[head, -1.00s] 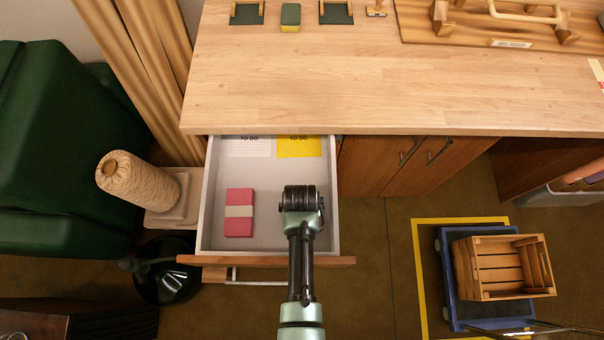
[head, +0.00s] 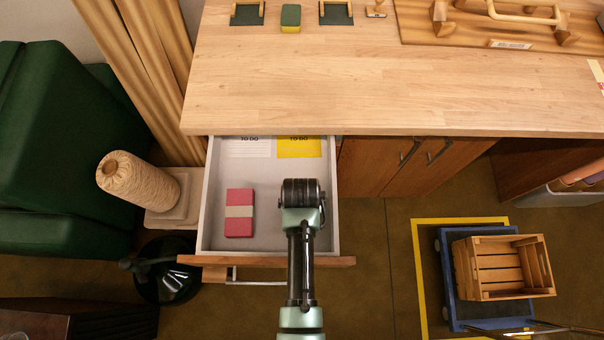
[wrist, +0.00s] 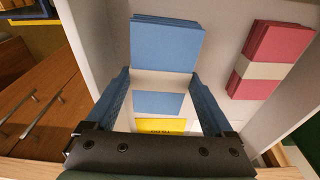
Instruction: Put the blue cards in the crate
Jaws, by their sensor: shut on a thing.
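My gripper (wrist: 162,85) is shut on the blue cards (wrist: 167,47), a banded stack, with one finger on each side around the pale band. In the head view my gripper (head: 302,196) is over the right side of the open drawer (head: 203,205), and my wrist hides the cards. I cannot tell whether the stack is clear of the drawer floor. The wooden crate (head: 456,268) stands at lower right on a blue trolley (head: 446,285), and no cards show in it.
A pink banded card stack (head: 239,212) lies left in the drawer. A white pad (head: 248,149) and a yellow pad (head: 299,149) lie at its back. The drawer front (head: 215,261) and walls surround my gripper. Open floor (head: 375,240) separates drawer and trolley.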

